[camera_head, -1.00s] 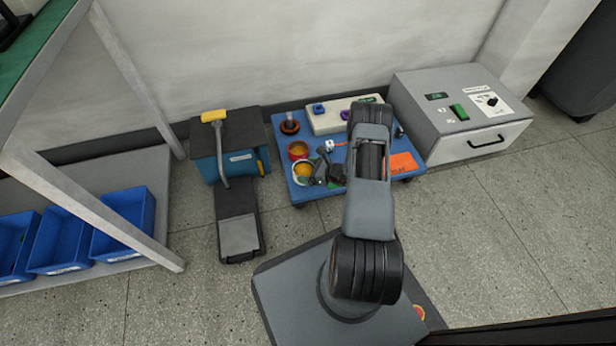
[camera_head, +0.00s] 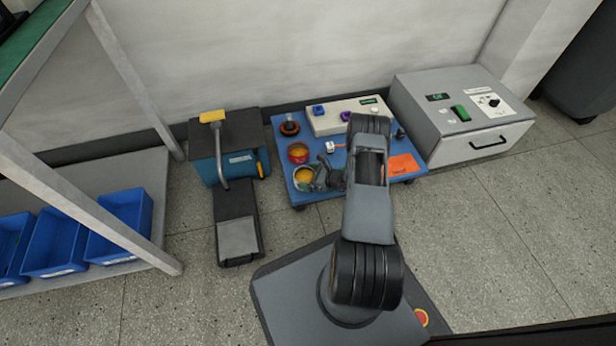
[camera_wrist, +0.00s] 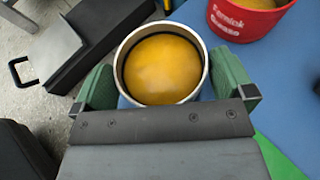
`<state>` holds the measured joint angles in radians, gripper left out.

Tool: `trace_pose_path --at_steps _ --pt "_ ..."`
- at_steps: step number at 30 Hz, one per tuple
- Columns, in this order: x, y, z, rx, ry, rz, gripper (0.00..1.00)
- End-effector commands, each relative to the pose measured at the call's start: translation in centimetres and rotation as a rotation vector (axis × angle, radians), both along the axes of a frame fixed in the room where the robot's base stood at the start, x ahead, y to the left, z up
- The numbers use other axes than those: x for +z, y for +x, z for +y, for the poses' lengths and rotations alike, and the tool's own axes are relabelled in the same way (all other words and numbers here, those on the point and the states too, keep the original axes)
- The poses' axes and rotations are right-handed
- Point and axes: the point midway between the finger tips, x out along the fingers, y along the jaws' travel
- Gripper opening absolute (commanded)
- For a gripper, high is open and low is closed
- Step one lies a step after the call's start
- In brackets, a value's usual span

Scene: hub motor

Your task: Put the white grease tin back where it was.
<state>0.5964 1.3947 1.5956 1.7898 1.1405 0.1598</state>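The white grease tin (camera_head: 304,177), open at the top with yellow-orange grease inside, is at the front left corner of the blue cart top (camera_head: 335,205). In the wrist view the tin (camera_wrist: 163,65) sits upright between the green finger pads of my gripper (camera_wrist: 165,85). Both pads lie against its sides, so my gripper looks shut on it. In the head view my gripper (camera_head: 322,178) is just right of the tin and partly hidden by my arm. I cannot tell whether the tin's base touches the cart.
A red tin (camera_head: 298,153) stands just behind the white one. An orange sheet (camera_head: 403,164) lies at right. A pedal unit (camera_head: 237,220) stands left; a grey box (camera_head: 465,115) stands right.

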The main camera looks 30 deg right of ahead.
Motion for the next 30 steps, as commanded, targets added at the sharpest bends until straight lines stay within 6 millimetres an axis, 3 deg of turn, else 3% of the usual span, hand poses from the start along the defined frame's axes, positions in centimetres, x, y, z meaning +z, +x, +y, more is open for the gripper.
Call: trace_pose_path --at_steps 7,24,28,30 --pt "1.0 -0.8 -0.8 -0.004 0.001 0.0 1.0" --pt "4.6 -7.7 -6.4 -0.002 -0.001 0.0 1.0" --pt "5.4 -8.1 -6.7 0.019 -0.01 -0.005 1.0" --pt "6.8 -7.7 -6.4 0.068 -0.035 -0.015 1.0"
